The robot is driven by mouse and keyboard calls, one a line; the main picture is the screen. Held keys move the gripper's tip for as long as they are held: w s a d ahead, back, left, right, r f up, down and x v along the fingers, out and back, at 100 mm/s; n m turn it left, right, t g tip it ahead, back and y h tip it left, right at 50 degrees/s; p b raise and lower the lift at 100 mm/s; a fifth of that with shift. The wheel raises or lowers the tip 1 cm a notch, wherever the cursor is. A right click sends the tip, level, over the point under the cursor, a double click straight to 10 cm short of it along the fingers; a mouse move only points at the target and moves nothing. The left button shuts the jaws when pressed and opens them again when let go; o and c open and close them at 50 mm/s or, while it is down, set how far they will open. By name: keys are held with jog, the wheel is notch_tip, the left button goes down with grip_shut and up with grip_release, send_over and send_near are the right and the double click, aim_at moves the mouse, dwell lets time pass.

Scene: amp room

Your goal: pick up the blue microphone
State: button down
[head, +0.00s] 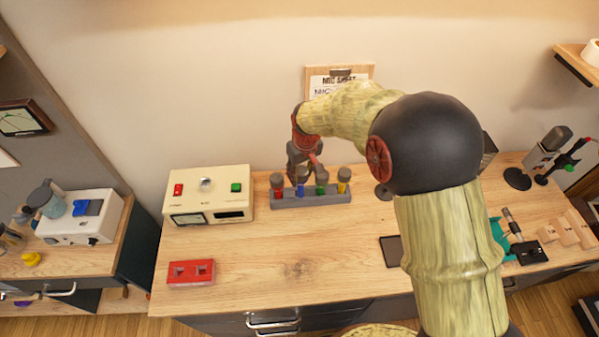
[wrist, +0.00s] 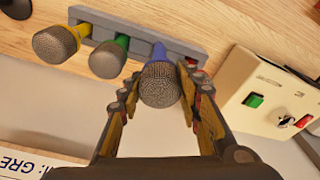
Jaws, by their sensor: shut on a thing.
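The blue microphone (wrist: 160,84) has a grey mesh head and a blue body; its body also shows in the head view (head: 301,190), at the grey rack. My gripper (wrist: 159,74) is shut on it, one finger on each side near the mesh head. In the head view my gripper (head: 304,165) points down over the rack. The lower end of the blue microphone is hidden, so I cannot tell whether it is still seated.
The grey rack (head: 313,202) also holds a green microphone (head: 322,181), a yellow microphone (head: 343,179) and a red microphone (head: 278,188). A cream box (head: 208,197) stands left of it. A red block (head: 190,272) lies in front. The desk middle is clear.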

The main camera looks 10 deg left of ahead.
aim_at(302, 177)
jog(key=s+r, duration=0.1)
jog(key=s+r+p, duration=0.1)
jog(key=r, duration=0.1)
jog(key=d+r, duration=0.1)
jog(key=shift+s+r+p, duration=0.2)
jog(key=shift+s+p, duration=0.1)
jog(key=shift+s, duration=0.1)
jog(key=s+d+r+p, duration=0.1)
jog(key=s+d+r, duration=0.2)
jog(key=s, duration=0.5)
jog(key=shift+s+r, duration=0.25)
jog(key=shift+s, duration=0.1)
jog(key=shift+r+p, duration=0.1)
jog(key=shift+p, duration=0.25)
